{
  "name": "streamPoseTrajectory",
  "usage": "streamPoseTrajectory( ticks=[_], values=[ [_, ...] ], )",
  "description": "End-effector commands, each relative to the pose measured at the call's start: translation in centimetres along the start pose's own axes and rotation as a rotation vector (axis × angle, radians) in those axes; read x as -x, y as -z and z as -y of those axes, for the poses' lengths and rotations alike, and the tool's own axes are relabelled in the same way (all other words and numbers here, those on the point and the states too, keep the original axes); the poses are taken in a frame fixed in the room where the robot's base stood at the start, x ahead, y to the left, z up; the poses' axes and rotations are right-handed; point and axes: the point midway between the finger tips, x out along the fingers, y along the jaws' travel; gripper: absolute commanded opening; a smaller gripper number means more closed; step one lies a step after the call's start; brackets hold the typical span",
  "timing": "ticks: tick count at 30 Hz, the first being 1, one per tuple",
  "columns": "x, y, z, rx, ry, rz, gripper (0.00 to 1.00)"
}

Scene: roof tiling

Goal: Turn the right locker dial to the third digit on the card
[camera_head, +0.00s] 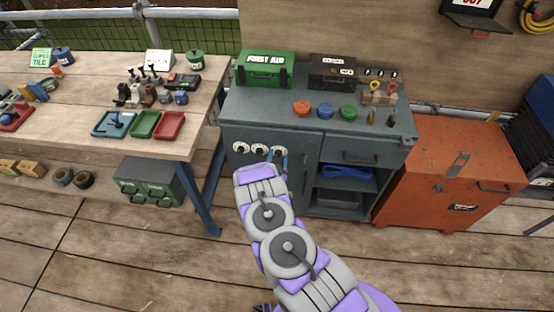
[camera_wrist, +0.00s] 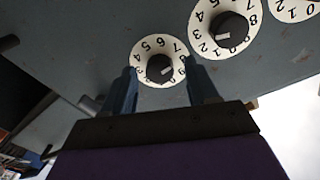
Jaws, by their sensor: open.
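The right locker dial (camera_wrist: 143,49) is a white disc with black digits and a black knob (camera_wrist: 160,69). The wrist view shows it upside down, as the leftmost of three dials. My gripper (camera_wrist: 162,80) is open, with one blue finger on each side of this dial's lower part; I cannot tell if they touch the knob. The knob's pale mark points to the right in the wrist view, and the digit it meets is unclear. In the head view my gripper (camera_head: 279,157) is at the rightmost dial on the grey cabinet (camera_head: 305,147). A small white card (camera_head: 347,72) on the black box is unreadable.
The middle dial (camera_wrist: 203,28) and left dial (camera_wrist: 283,11) are close beside my gripper. The cabinet top holds a green first aid box (camera_head: 265,68), a black box (camera_head: 331,66) and coloured discs. An orange chest (camera_head: 425,165) stands right; a wooden table (camera_head: 60,122) stands left.

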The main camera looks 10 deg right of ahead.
Motion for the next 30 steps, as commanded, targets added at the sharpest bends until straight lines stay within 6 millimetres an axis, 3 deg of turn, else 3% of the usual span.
streamPoseTrajectory(
  ticks=[2, 20, 30],
  values=[
    [0.02, -0.01, 0.01, 0.0, 0.0, 0.0, 0.59],
    [0.05, -0.03, 0.0, 0.0, 0.0, 0.001, 0.03],
    [0.08, 0.06, 0.03, 0.187, 0.003, -0.004, 0.03]
  ],
)
